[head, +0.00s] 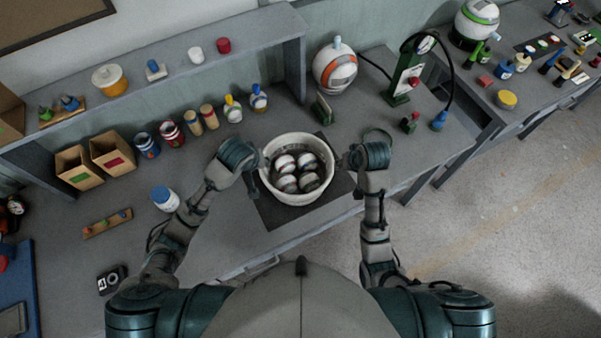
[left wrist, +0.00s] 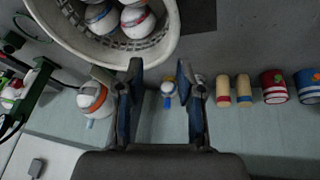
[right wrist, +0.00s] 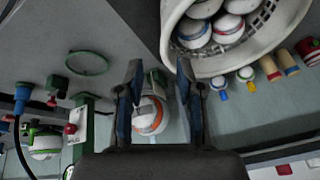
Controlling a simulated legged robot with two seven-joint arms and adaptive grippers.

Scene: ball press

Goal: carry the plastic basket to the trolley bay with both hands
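The white plastic basket (head: 298,199), round with a mesh inner wall, stands upright on a dark mat (head: 275,215) at the bench's front edge. Several white balls with coloured bands (head: 286,164) lie in it. My left gripper (head: 261,160) is at the basket's left side and my right gripper (head: 345,160) at its right side. Both are open, with fingers apart. In the left wrist view the basket rim (left wrist: 154,52) is just beyond the fingertips (left wrist: 160,68). In the right wrist view the rim (right wrist: 225,66) is beside the right-hand fingertip (right wrist: 160,68). I cannot make out a trolley bay.
A white ball with an orange band (head: 335,72) and a green press-like stand (head: 405,78) are behind the basket. Bottles, cans and cardboard boxes (head: 112,152) line the bench's back left. A white jar with a blue lid (head: 165,198) stands left. Open floor (head: 500,205) lies at right.

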